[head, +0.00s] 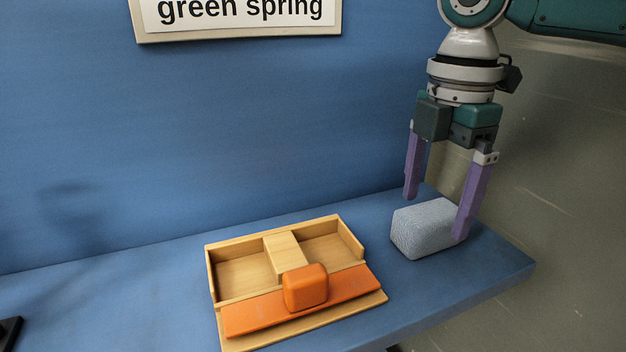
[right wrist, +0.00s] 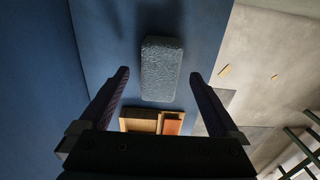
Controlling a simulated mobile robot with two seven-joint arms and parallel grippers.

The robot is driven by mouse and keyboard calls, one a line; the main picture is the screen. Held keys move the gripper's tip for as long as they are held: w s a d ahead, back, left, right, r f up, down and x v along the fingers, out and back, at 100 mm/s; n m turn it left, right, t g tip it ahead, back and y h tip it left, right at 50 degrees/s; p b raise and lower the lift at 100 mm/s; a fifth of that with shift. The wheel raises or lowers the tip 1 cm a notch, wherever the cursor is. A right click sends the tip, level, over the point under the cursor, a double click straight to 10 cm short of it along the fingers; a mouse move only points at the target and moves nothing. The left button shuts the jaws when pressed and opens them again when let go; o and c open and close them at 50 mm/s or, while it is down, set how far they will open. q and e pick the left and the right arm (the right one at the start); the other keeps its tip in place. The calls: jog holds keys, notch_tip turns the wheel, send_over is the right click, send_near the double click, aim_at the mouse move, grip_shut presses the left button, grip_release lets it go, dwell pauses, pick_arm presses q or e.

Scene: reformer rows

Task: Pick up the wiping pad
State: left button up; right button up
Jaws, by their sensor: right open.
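The wiping pad (head: 424,228) is a light grey-blue textured block lying on the blue shelf near its right end. In the right wrist view the pad (right wrist: 161,68) shows ahead of the fingers, between their lines. My right gripper (head: 434,218) points down with its purple fingers wide apart, empty. In the head view its right finger overlaps the right end of the pad and its left finger is behind the pad's upper left; I cannot tell whether either touches. My left gripper is not in view.
A wooden tray (head: 212,274) with two compartments stands left of the pad. An orange strip (head: 250,317) and an orange rounded block (head: 306,287) lie along its front. A blue wall (head: 230,130) rises behind; the shelf's right edge is close to the pad.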

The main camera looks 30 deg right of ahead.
aim_at(432, 212)
notch_tip(432, 212, down, 3)
jog(key=shift+a+r, duration=0.1)
jog(key=c, duration=1.5)
jog(key=shift+o, duration=0.2)
jog(key=shift+r, duration=0.15)
notch_tip(432, 212, up, 20)
jog(key=p, duration=0.4)
